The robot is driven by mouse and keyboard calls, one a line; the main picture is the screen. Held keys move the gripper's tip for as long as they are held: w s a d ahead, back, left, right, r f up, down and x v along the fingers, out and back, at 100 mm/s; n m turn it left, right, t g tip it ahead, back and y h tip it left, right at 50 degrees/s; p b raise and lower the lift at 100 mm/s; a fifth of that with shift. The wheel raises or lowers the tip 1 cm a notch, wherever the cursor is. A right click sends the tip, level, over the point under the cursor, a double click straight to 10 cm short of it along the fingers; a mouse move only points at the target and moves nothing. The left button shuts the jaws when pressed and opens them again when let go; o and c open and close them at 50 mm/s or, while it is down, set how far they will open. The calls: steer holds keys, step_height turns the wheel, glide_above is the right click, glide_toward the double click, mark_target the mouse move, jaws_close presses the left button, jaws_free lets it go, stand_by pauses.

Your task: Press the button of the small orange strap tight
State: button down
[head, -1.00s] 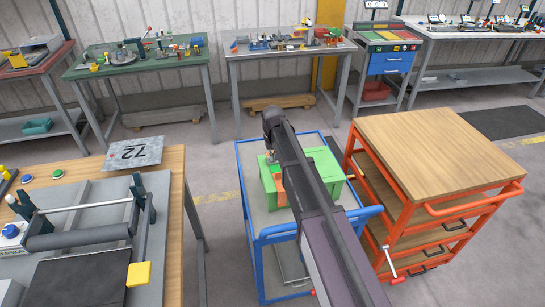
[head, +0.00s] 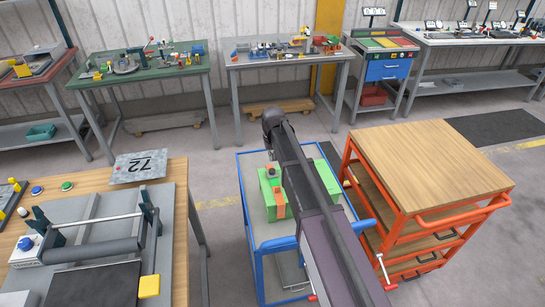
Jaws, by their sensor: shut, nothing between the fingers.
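A green box (head: 268,207) sits on the blue cart, partly hidden behind my dark arm. An orange strap (head: 279,206) runs down its near side, with a small grey and orange fitting (head: 275,171) at the top. The button itself is too small to tell apart. My gripper (head: 271,157) is at the far end of my arm, small and mostly hidden, near the fitting. It is shut and empty. I cannot tell whether it touches the fitting.
The blue cart (head: 246,217) holds the box. An orange trolley with a wooden top (head: 435,160) stands close on the right. Floor is clear behind the cart.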

steer(key=shift+s+r+p, duration=0.15)
steer(key=shift+r+p, duration=2.2)
steer(key=shift+r, duration=0.4)
steer(key=shift+s+d, duration=0.1)
steer(key=s+d+f+m+b, duration=0.1)
steer(key=s+d, duration=0.6)
steer(key=s, duration=0.1)
steer(key=s+d+f+m+b, duration=0.1)
steer(key=s+d+f+b, duration=0.1)
steer(key=s+d, duration=0.5)
steer(key=s+d+f+m+b, duration=0.1)
steer(key=s+d, duration=0.6)
steer(key=s, duration=0.1)
steer(key=shift+s+d+f+g+b, duration=0.25)
steer(key=shift+s+f+g+b, duration=0.1)
steer(key=shift+s+f+g, duration=0.05)
